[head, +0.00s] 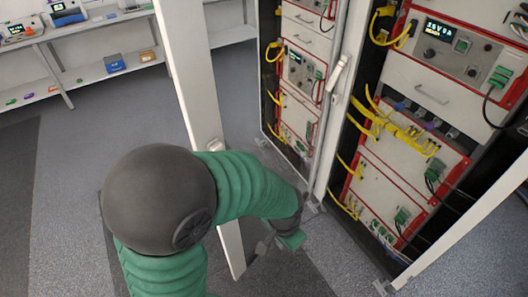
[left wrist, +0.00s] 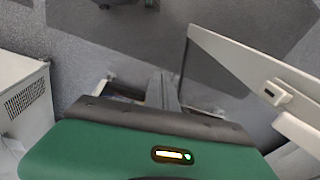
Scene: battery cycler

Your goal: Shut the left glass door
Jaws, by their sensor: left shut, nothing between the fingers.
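The left glass door shows in the head view as a tall white frame post (head: 197,80) standing open, away from the cabinet front, with a small pale fitting partway down. Its glass is hard to make out. A white frame with a small dark-edged fitting, likely this door (left wrist: 240,68), shows at the right of the left wrist view. My left gripper (head: 268,244) is low, right of the post's lower end, in front of the cabinet. Its fingers (left wrist: 163,90) are together and empty. I cannot tell whether it touches the door. My right gripper is not in view.
The cabinet (head: 428,97) holds red-edged instrument racks with yellow cables. A white post with a handle (head: 338,73) stands between its bays. Another white frame (head: 462,220) juts out at lower right. Shelves (head: 105,70) stand at the back left. Grey floor (head: 75,140) is open at left.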

